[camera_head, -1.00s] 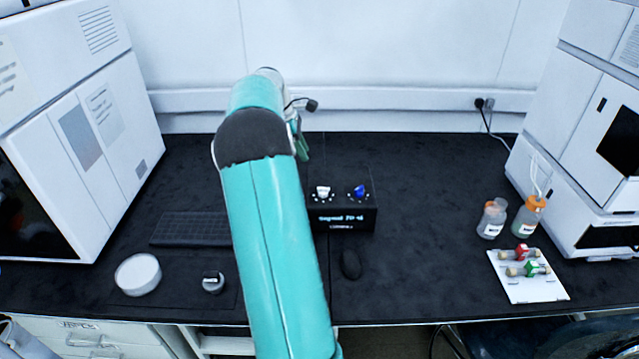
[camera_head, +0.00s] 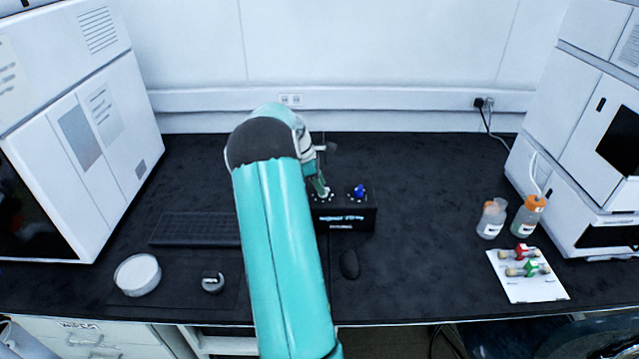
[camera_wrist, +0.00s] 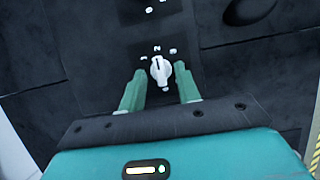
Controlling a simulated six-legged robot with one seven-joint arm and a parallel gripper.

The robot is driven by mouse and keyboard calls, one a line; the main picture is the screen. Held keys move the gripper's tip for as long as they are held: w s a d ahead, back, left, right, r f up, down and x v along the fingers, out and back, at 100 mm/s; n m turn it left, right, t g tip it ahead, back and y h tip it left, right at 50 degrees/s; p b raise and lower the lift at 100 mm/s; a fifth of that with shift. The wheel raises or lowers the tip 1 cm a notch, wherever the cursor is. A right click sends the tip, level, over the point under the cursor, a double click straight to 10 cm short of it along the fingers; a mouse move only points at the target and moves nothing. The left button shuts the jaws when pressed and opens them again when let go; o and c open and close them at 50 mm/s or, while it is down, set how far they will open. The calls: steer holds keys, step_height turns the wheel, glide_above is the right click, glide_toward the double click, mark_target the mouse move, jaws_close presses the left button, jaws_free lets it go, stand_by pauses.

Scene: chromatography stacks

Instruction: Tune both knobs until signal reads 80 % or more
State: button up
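The black control box (camera_head: 362,222) stands on the bench with a lit display (camera_head: 342,217) on its front; its text is too blurred to read surely. The blue knob (camera_head: 360,191) is on the right of the box top, clear of my gripper. The white knob (camera_wrist: 159,70) shows in the wrist view with small marks around it. My gripper (camera_wrist: 159,73) is open, one green finger on each side of this knob. I cannot tell whether the fingers touch it. In the head view my gripper (camera_head: 323,190) comes down over the box's left side and mostly hides the white knob.
A keyboard (camera_head: 195,229) lies left of the box and a mouse (camera_head: 349,264) in front. A white round dish (camera_head: 137,275) is at front left. Bottles (camera_head: 491,218) and a white tray (camera_head: 525,287) are at right.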

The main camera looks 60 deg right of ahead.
steer(key=shift+c, duration=0.2)
jaws_close()
steer(key=shift+m, duration=0.3)
steer(key=m, duration=0.1)
steer(key=m+y, duration=0.1)
steer(key=m, duration=0.2)
steer(key=shift+d+g+y, duration=0.25)
steer(key=shift+g+y, duration=0.05)
steer(key=shift+d+m+y, duration=0.15)
steer(key=shift+m+y, duration=0.75)
steer(key=shift+m, duration=1.2)
steer(key=shift+o, duration=0.2)
jaws_free()
